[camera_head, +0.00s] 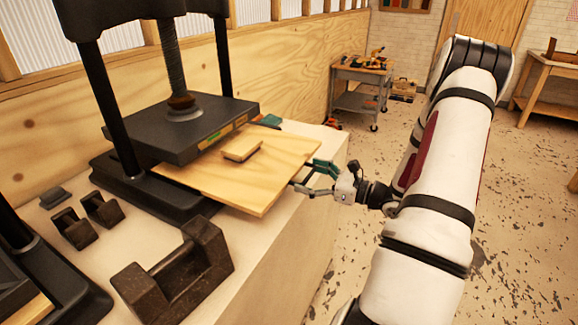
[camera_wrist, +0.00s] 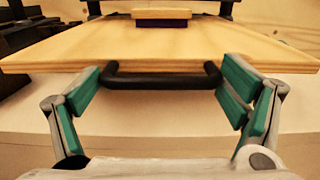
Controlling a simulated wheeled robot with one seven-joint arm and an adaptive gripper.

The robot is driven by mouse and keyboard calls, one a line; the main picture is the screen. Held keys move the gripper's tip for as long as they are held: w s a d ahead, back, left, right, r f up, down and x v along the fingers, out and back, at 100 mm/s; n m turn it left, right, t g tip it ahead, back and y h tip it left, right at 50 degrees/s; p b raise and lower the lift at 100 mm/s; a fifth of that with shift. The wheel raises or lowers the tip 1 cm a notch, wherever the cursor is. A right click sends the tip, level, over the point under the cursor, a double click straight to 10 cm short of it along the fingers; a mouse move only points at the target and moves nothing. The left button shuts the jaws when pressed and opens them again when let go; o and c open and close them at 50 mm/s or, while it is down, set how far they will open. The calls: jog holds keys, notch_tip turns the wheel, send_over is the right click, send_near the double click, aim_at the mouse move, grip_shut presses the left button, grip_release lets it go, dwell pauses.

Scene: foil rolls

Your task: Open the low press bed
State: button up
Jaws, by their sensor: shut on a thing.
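The low press bed (camera_head: 245,185) is a flat plywood board that sticks out of the black screw press toward my gripper. In the wrist view the bed (camera_wrist: 100,48) spans the top, with a black bar handle (camera_wrist: 163,82) on its front edge. A small wooden block (camera_head: 241,149) lies on the bed. My gripper (camera_head: 316,175) is at the bed's front edge, its green-padded fingers at both ends of the handle, shut on it. The handle is not clear in the head view. The press plate (camera_head: 185,130) hangs above the bed's rear part.
The press stands on a pale bench (camera_head: 262,260). Dark metal blocks, the largest a bracket (camera_head: 175,275), lie at the near left. Part of a second press (camera_head: 45,270) is at the lower left. The floor at right is open; a tool cart (camera_head: 360,85) stands farther back.

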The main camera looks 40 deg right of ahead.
jog(key=shift+p+v, duration=0.4)
jog(key=shift+v, duration=2.25)
jog(key=shift+r, duration=0.1)
jog(key=o, duration=1.4)
jog(key=shift+o, duration=0.2)
jog(key=v, duration=1.2)
jog(key=shift+a, duration=0.1)
